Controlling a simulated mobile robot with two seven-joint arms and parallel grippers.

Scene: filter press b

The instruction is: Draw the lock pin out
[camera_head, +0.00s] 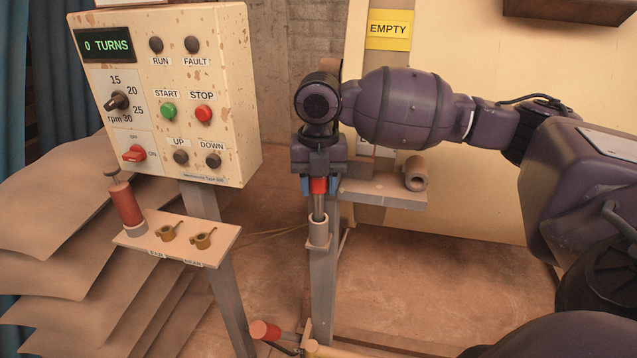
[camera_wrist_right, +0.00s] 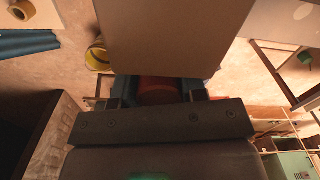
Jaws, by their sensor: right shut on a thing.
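The lock pin has a red head and a grey metal shaft (camera_head: 318,207). It stands upright, with its shaft's lower end in a pale collar (camera_head: 318,235) on top of a grey post. My right gripper (camera_head: 318,186) points down from above and is shut on the red head. In the right wrist view the red head (camera_wrist_right: 158,88) shows between the jaws (camera_wrist_right: 158,98). The shaft's lower tip is hidden in the collar. My left gripper is not in view.
A control box (camera_head: 160,95) reading "0 TURNS" stands at left, with a small shelf (camera_head: 150,245) below holding a red cylinder (camera_head: 125,203) and two brass pieces. A grey ledge (camera_head: 385,194) with a roll (camera_head: 416,173) is right of the pin. A red-ended handle (camera_head: 264,330) lies low in front.

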